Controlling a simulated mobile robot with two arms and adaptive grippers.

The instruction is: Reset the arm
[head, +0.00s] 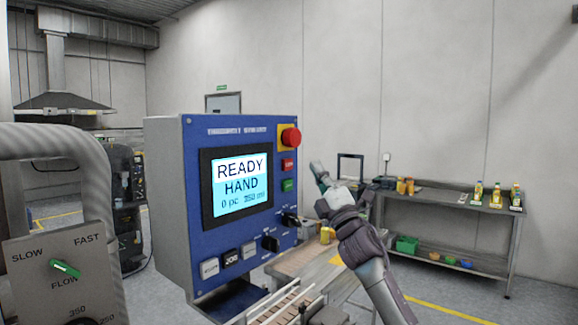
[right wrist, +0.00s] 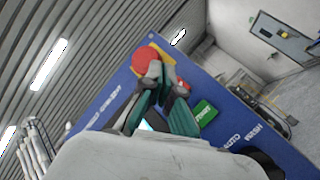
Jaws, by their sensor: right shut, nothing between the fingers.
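My right arm rises from the lower right of the head view. Its gripper (head: 318,172) is shut and empty, beside the right edge of the blue control panel (head: 180,215). The panel's screen (head: 241,184) reads READY, HAND, 0 pc and about 352 ml. A red mushroom button (head: 290,136) on a yellow plate is at the panel's top right, above a red button (head: 288,165) and a green button (head: 288,185). In the right wrist view the shut fingers (right wrist: 164,80) overlap the panel, with the red mushroom button (right wrist: 145,58) and green button (right wrist: 204,112) visible around them. My left gripper is out of view.
A flow dial (head: 65,268) and a thick grey bent pipe (head: 75,150) stand close on the left. A conveyor (head: 275,308) and a table run below the panel. A shelf table (head: 450,195) with bottles stands at the back right. Floor at right is clear.

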